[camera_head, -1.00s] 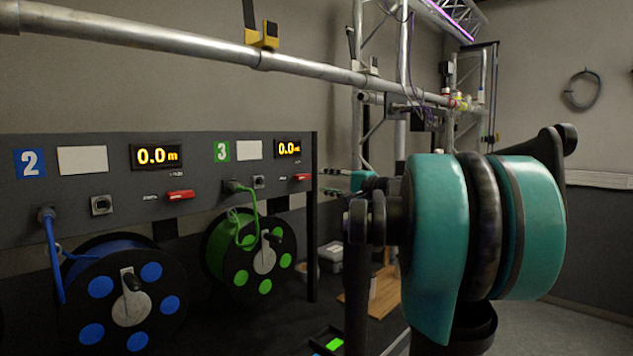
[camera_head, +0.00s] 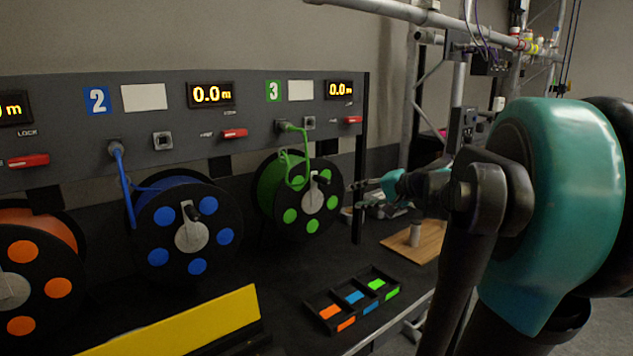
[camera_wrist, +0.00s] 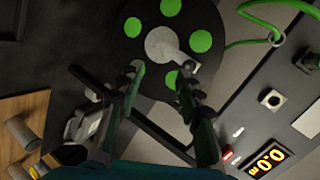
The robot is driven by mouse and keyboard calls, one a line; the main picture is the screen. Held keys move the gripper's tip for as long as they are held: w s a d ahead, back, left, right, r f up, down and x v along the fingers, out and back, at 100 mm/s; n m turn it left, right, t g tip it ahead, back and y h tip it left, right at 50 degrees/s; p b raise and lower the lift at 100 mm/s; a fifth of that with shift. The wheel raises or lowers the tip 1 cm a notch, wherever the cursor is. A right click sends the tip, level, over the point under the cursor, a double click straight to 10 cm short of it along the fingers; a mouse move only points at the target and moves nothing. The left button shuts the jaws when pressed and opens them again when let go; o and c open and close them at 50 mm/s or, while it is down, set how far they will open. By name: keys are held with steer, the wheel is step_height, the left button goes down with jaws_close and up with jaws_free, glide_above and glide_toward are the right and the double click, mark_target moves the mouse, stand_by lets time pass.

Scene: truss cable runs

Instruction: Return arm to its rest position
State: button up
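My arm (camera_head: 560,200) is teal and black and fills the right of the head view, bent at a large joint. My gripper (camera_head: 365,184) shows small beyond the arm, just right of the green cable reel (camera_head: 268,195) in the picture. In the wrist view my gripper (camera_wrist: 160,75) has two ribbed fingers standing apart with nothing between them. The green reel (camera_wrist: 132,52) lies behind the fingers there, and I see no contact.
A grey panel (camera_head: 160,105) with displays stands behind the blue reel (camera_head: 155,235) and orange reel (camera_head: 60,245). A tray (camera_head: 385,305) with coloured pieces, a yellow bar (camera_head: 185,325) and a wooden board (camera_head: 425,235) lie on the table. A truss (camera_head: 410,100) rises behind.

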steer(key=s+f+n+g+h, duration=0.1)
steer(key=s+f+h, duration=0.1)
steer(key=s+f, duration=0.3)
steer(key=s+f+n+g+h, duration=0.2)
steer(key=s+f, duration=0.4)
steer(key=f, duration=0.4)
steer(key=s+f+n+g+h, duration=0.1)
steer(key=s+f, duration=0.4)
steer(key=f, duration=0.3)
steer(key=shift+s+d+f+n+g+h, duration=0.25)
steer(key=shift+s+f+n+g+h, duration=0.05)
steer(key=shift+s+f+n+h, duration=0.1)
steer(key=s+d+f+n+h, duration=0.1)
steer(key=s+d+f+h, duration=0.2)
steer(key=s+d+f, duration=0.1)
steer(key=s+f, duration=0.1)
steer(key=s, duration=0.1)
steer(key=shift+s+d+f+n+g, duration=0.2)
steer(key=shift+s+f+n+g, duration=0.1)
steer(key=shift+f+g, duration=0.1)
